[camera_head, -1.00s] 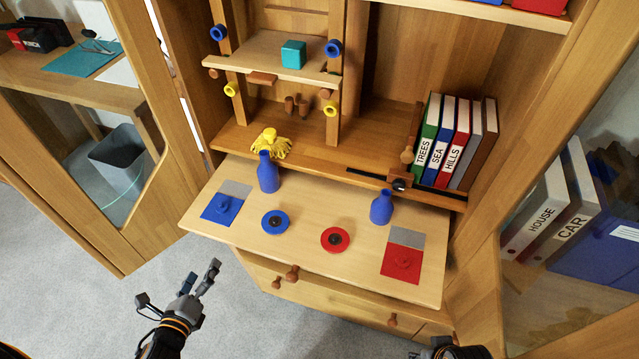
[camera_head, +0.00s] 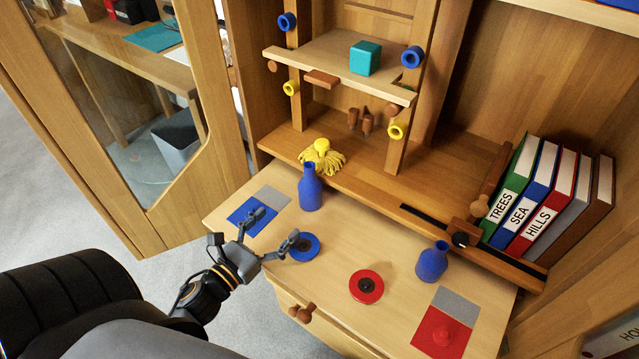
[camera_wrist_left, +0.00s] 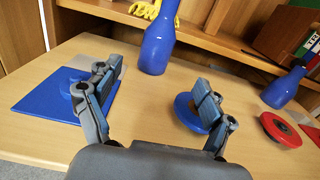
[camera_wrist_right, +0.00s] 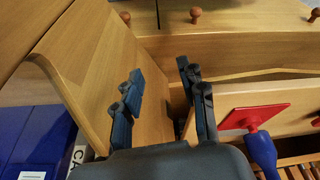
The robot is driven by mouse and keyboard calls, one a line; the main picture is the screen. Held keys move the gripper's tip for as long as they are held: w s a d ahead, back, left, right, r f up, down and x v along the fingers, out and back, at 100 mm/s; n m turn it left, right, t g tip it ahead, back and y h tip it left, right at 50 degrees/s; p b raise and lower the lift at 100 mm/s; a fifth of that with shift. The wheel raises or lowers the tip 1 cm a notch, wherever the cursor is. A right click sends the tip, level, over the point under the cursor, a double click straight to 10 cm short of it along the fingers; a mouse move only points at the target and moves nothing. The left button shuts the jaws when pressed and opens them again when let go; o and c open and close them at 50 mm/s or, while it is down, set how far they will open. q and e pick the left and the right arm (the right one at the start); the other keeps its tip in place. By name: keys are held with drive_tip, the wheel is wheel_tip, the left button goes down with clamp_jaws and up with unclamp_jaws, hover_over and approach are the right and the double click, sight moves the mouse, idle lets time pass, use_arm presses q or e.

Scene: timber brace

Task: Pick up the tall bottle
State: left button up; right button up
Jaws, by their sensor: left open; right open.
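The tall blue bottle (camera_head: 310,188) stands upright on the wooden fold-out board (camera_head: 330,285), near its back edge. It also shows in the left wrist view (camera_wrist_left: 157,45), straight beyond the fingers, its top cut off. My left gripper (camera_head: 274,229) is open and empty over the board's front left, short of the bottle and apart from it. Its fingers (camera_wrist_left: 158,82) show spread in the left wrist view. A shorter blue bottle (camera_head: 432,263) stands further right. My right gripper (camera_wrist_right: 158,78) is open and empty in the right wrist view, and out of the head view.
A blue disc (camera_head: 304,247) lies close to my left fingers, and a blue square with a knob (camera_head: 252,215) is beside them. A red disc (camera_head: 366,286) and red square (camera_head: 440,333) lie right. Yellow figure (camera_head: 322,157) sits behind the tall bottle. Binders (camera_head: 533,205) stand at right.

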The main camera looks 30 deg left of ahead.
sight(303, 197)
use_arm(q)
drive_tip(key=w, duration=0.7)
drive_tip(key=shift+w+d, duration=0.25)
drive_tip(key=shift+w, duration=0.15)
drive_tip(key=shift+w+d+r, duration=0.1)
drive_tip(key=shift+w+r, duration=0.05)
drive_tip(key=shift+w, duration=1.2)
drive_tip(key=shift+w+r, duration=0.15)
drive_tip(key=shift+w, duration=1.2)
drive_tip(key=shift+c, duration=0.4)
drive_tip(key=c, duration=1.3)
drive_tip(key=shift+r, duration=0.15)
drive_tip(key=shift+c, duration=0.2)
